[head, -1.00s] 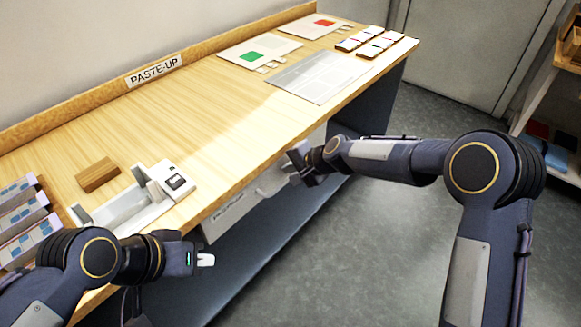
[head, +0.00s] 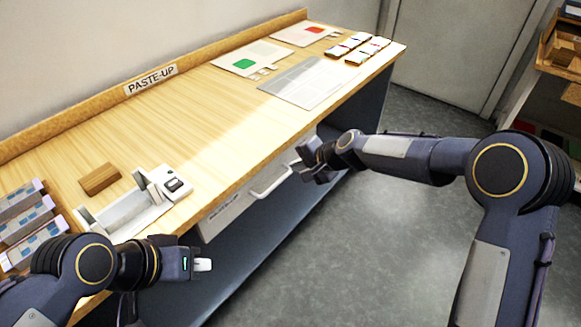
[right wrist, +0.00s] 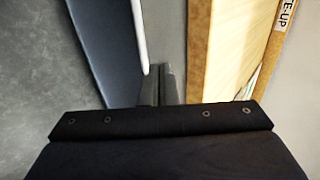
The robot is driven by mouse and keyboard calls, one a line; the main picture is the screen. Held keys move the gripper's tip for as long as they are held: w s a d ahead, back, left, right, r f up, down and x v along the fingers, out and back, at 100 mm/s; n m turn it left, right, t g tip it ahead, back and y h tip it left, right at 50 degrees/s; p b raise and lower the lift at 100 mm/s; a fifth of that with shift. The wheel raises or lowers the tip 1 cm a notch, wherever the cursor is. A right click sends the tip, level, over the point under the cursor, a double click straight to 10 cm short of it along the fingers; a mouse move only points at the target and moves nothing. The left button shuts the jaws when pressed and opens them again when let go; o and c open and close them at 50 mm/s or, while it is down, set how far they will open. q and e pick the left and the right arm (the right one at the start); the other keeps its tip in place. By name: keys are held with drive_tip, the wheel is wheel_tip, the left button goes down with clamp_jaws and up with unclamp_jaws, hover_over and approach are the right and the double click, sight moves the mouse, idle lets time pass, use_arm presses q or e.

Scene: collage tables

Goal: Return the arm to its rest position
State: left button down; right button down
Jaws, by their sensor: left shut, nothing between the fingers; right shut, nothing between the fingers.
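My right arm reaches in from the right in the head view. Its gripper (head: 306,166) is shut and empty, in front of the table's long front edge, just above and right of a drawer handle. In the right wrist view the fingers (right wrist: 160,84) are together, with nothing between them.
The wooden table (head: 170,130) carries a brown block (head: 99,179), cards with a green patch (head: 243,64) and a red patch (head: 314,30), a grey sheet (head: 300,88) and several small pads. The drawer (head: 222,215) with a white handle (head: 271,183) hangs below. Open floor (head: 400,240) lies right.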

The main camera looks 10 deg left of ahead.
drive_tip(key=s+d+r+n+h+p, duration=0.1)
drive_tip(key=s+d+r+p, duration=0.2)
drive_tip(key=s+d+r, duration=0.55)
drive_tip(key=s+d+r+n+h+p, duration=0.15)
drive_tip(key=s+d+r+p, duration=0.35)
drive_tip(key=d+r, duration=0.65)
drive_tip(key=s+d+n+h+p, duration=0.1)
drive_tip(key=s+d, duration=0.3)
drive_tip(key=s, duration=0.6)
drive_tip(key=s+d+h+p, duration=0.1)
drive_tip(key=s+d, duration=0.4)
drive_tip(key=s, duration=0.6)
drive_tip(key=shift+s+n+t+p, duration=0.3)
drive_tip(key=shift+n+t+p, duration=0.1)
drive_tip(key=shift+p, duration=0.45)
drive_tip(key=shift+r, duration=0.1)
